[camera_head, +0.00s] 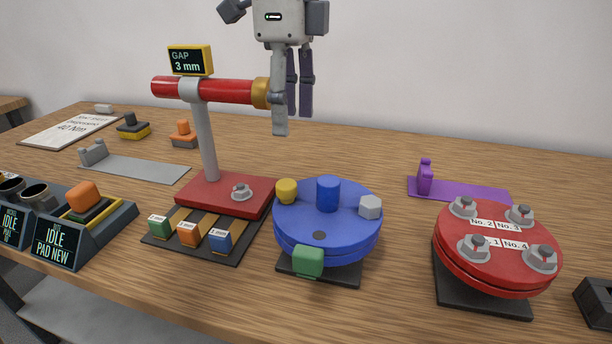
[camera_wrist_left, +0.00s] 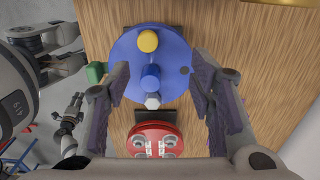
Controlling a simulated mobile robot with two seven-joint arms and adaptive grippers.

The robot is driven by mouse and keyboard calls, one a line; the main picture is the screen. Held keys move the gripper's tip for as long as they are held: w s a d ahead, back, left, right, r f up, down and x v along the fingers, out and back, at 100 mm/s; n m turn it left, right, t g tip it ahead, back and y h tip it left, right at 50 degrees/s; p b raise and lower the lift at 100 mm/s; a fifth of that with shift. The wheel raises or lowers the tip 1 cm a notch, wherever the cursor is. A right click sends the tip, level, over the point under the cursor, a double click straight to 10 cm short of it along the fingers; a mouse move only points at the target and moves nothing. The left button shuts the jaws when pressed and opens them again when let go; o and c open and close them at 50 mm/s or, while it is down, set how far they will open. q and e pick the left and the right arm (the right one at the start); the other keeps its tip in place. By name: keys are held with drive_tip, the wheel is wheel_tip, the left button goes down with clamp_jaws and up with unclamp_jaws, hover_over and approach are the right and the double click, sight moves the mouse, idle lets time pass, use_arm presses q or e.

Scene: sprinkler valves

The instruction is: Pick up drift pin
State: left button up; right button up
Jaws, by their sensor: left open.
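A blue round flange (camera_head: 327,235) stands on a dark base at mid-table. It carries an upright blue cylinder (camera_head: 328,194), a yellow cylinder (camera_head: 286,190) and a pale hex-headed piece (camera_head: 370,206), with a green block (camera_head: 308,261) at its front edge. No label names the drift pin; the blue cylinder is the tallest pin-like piece. My left gripper (camera_head: 292,116) is open and empty, well above and behind the flange. In the left wrist view the blue cylinder (camera_wrist_left: 150,78) and the hex piece (camera_wrist_left: 153,102) show between the spread fingers (camera_wrist_left: 160,68).
A red flange (camera_head: 495,250) with several bolts stands on the right. A purple bracket (camera_head: 460,190) lies behind it. Bare wood separates the two flanges.

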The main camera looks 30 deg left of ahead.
sight(286, 183)
use_arm(q)
drive_tip(key=f, duration=0.1)
drive_tip(key=s+f, duration=0.2)
drive_tip(key=shift+f, duration=0.3)
wheel_tip(286, 183, down, 7)
drive_tip(key=shift+d+r, duration=0.1)
clamp_jaws()
